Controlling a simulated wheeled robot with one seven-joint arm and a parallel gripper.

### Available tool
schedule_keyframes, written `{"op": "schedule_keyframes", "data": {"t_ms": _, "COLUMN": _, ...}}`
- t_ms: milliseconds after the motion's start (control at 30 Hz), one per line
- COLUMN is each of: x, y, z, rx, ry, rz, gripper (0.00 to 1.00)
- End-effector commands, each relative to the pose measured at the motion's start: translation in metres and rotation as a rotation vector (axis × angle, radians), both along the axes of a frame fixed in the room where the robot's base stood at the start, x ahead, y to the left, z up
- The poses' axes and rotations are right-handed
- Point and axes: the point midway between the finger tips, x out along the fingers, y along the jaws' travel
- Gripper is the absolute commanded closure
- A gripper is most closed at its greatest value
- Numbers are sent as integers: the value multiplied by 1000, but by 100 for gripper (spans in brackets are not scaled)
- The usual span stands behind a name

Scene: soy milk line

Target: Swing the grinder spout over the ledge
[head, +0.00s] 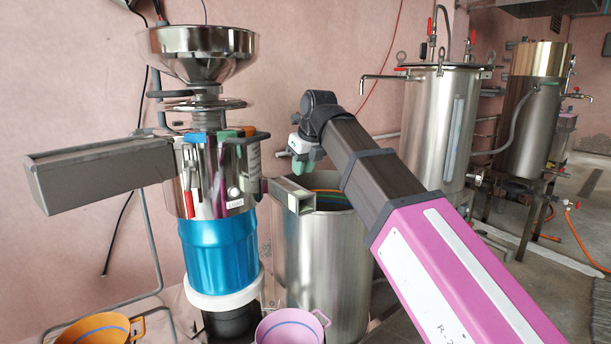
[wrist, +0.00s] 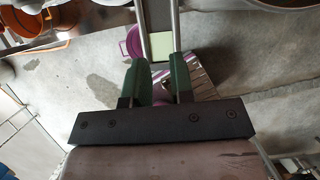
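The grinder (head: 215,165) stands at the left, with a steel hopper on top and a blue lower body. A short square metal spout (head: 293,196) sticks out from its right side, its open end over a steel barrel (head: 318,260). My gripper (head: 304,158) is above the spout's end, with a visible gap. In the wrist view my gripper (wrist: 160,62) has its two green fingers apart and nothing between them. A metal channel (wrist: 144,22), apparently the spout, ends just ahead of the fingertips. I cannot tell which surface is the ledge.
A long grey trough (head: 100,172) extends left from the grinder. A pink bucket (head: 288,328) and an orange bucket (head: 95,330) stand below. Steel tanks (head: 438,125) stand behind my arm at the right. Open floor lies further right.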

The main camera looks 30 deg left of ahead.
Motion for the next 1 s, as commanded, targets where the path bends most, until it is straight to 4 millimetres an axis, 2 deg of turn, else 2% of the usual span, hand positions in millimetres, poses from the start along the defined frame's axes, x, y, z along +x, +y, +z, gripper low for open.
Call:
{"op": "schedule_keyframes", "data": {"t_ms": 33, "x": 2, "y": -1, "z": 0, "rx": -5, "ry": -7, "rz": 40, "gripper": 94}}
{"op": "schedule_keyframes", "data": {"t_ms": 67, "x": 4, "y": -1, "z": -1, "rx": -10, "ry": -14, "rz": 73, "gripper": 100}}
{"op": "schedule_keyframes", "data": {"t_ms": 567, "x": 38, "y": -18, "z": -7, "rx": -55, "ry": -238, "rz": 958, "gripper": 100}}
{"op": "schedule_keyframes", "data": {"t_ms": 1000, "x": 69, "y": -37, "z": -9, "rx": -6, "ry": -568, "rz": 1752, "gripper": 100}}
